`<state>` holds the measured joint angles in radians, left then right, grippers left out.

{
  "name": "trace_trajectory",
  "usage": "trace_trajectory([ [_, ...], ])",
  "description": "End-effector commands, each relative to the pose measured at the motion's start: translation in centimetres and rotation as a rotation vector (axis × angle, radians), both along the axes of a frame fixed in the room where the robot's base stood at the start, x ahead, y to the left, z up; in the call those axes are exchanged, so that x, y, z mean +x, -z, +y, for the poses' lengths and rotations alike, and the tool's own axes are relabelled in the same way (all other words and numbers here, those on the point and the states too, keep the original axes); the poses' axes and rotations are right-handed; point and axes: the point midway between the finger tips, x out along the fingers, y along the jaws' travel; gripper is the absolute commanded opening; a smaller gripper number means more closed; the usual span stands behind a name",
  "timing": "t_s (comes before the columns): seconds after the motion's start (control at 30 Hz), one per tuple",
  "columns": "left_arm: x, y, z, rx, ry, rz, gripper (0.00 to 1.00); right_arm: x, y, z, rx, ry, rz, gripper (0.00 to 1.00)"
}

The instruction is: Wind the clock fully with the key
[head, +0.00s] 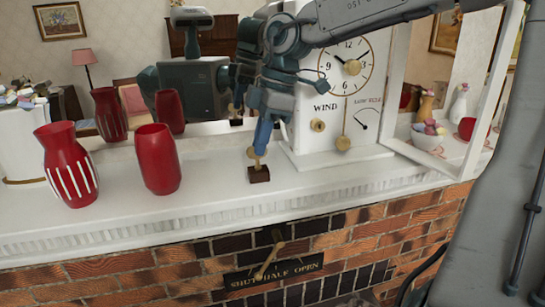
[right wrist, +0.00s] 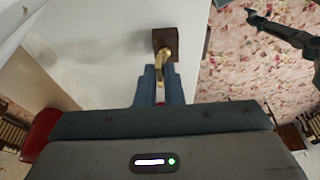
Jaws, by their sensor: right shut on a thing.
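The white clock (head: 345,85) stands on the mantel, with a dial, the word WIND and a round brass winding hole (head: 317,125) on its front. A small dark wooden block (head: 259,174) sits on the mantel to the left of the clock. The brass key (head: 254,155) is upright at the block, its lower end touching or in it; I cannot tell which. My right gripper (head: 262,138) is shut on the key from above, hiding its upper part. The right wrist view shows the key (right wrist: 164,56) between the blue fingertips and the block (right wrist: 165,41). My left gripper is not in view.
Red vases (head: 158,160) and a striped red vase (head: 67,165) stand on the mantel (head: 215,190) at left. A mirror behind reflects the room and parts of me. A bowl (head: 428,138) stands right of the clock. A brass lever (head: 268,262) is on the brick front below.

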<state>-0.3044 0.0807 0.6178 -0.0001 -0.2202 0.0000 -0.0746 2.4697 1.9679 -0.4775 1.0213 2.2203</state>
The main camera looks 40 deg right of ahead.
Motion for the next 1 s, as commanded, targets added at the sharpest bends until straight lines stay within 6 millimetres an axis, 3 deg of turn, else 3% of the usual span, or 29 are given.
trace_trajectory([
  [1.0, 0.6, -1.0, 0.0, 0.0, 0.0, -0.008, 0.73, 0.4, -2.5, -0.2, -0.003, 0.005, -0.019, 0.0],
])
